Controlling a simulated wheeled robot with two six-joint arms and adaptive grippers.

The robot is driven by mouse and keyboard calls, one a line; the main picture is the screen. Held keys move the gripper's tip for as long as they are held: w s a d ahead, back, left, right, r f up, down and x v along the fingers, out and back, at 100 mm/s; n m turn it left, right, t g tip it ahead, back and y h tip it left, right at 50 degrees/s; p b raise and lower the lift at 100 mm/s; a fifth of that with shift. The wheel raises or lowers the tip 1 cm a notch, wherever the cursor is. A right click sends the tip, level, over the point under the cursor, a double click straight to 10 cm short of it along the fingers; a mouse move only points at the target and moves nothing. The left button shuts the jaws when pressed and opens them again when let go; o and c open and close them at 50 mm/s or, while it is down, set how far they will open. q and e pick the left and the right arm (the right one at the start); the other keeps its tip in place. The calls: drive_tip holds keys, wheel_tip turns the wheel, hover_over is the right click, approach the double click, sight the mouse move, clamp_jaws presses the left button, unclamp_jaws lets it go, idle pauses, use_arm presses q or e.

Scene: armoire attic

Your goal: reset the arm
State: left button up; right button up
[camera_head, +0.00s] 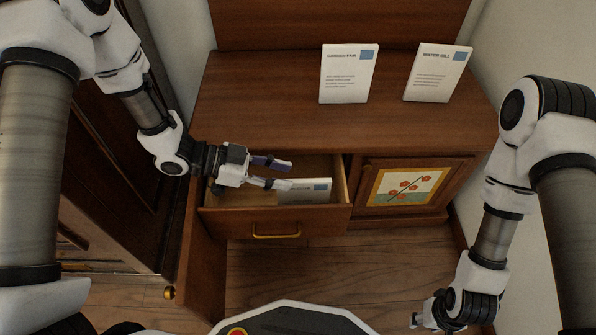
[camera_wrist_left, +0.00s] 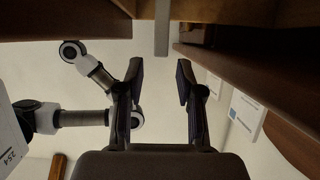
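My left gripper (camera_head: 288,174) reaches in from the left over the open drawer (camera_head: 273,222) of the brown cabinet. Its two fingers stand apart with nothing between them, as the left wrist view (camera_wrist_left: 159,75) also shows. A white card or booklet (camera_head: 312,188) lies in the drawer, just beyond and below the fingertips; the fingers are not closed on it. My right gripper (camera_head: 425,320) hangs low at the bottom right of the head view, away from the cabinet. Its fingers are small and partly hidden, so their opening is unclear.
Two white printed cards (camera_head: 348,74) (camera_head: 438,73) stand on the cabinet top (camera_head: 265,100). A door with a floral picture (camera_head: 408,186) is right of the drawer. An open door panel (camera_head: 203,262) stands below left, and a dark armoire (camera_head: 115,200) is at left. Floor in front is clear.

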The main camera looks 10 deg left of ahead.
use_arm(q)
drive_tip(key=shift+v, duration=1.1)
